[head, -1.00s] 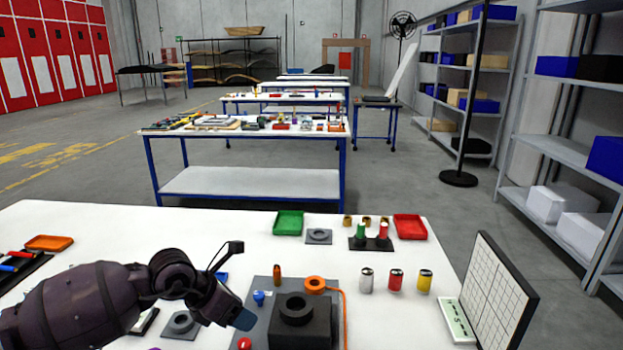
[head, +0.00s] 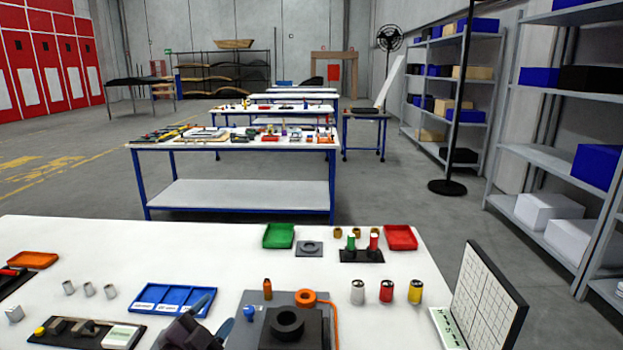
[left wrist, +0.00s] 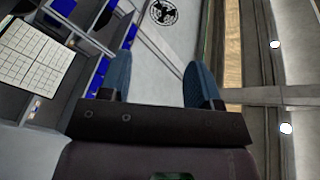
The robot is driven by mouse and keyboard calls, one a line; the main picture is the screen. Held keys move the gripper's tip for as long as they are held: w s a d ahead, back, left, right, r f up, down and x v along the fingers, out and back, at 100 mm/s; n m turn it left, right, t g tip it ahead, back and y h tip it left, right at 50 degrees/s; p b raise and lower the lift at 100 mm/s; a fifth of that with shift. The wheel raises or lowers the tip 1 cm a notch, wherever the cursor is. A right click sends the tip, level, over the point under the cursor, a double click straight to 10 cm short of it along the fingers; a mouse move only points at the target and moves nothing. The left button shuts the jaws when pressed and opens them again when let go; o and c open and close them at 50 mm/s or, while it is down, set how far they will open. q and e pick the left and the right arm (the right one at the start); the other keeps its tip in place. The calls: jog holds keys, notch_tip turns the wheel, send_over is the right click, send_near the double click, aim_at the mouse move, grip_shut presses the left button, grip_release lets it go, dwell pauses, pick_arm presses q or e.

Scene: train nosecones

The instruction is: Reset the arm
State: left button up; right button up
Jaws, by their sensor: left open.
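My left gripper (head: 190,330) is low in the head view, at the table's front edge, mostly cut off by the bottom of the frame. In the left wrist view its two blue fingertips (left wrist: 160,75) stand wide apart with nothing between them. The wrist view past the fingers shows the fan, shelves and walls, so the gripper does not face the tabletop. My right gripper is in neither view.
The white table (head: 215,250) holds a blue divided tray (head: 172,300), a grey fixture with a black block and ring (head: 287,323), several cans (head: 386,291), a green tray (head: 279,236), a red tray (head: 400,237) and a gridded board (head: 488,300). The table's back middle-left is clear.

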pick_arm(q)
jog(key=s+a+f+n+g+y, duration=0.2)
jog(key=s+a+f+n, duration=0.1)
jog(key=s+f, duration=0.4)
jog(key=s+a+f+n+g+y, duration=0.2)
jog(key=s+f+n, duration=0.3)
jog(key=s+f, duration=0.3)
jog(key=s+a+f+n+g+y, duration=0.2)
jog(key=s+a+f+n+y, duration=0.1)
jog(key=s+f, duration=0.5)
jog(key=shift+s+a+f+n, duration=0.2)
jog(key=shift+s+a+n, duration=0.1)
jog(key=shift+a+n, duration=0.35)
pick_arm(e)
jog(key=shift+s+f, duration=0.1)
pick_arm(q)
jog(key=shift+d, duration=0.15)
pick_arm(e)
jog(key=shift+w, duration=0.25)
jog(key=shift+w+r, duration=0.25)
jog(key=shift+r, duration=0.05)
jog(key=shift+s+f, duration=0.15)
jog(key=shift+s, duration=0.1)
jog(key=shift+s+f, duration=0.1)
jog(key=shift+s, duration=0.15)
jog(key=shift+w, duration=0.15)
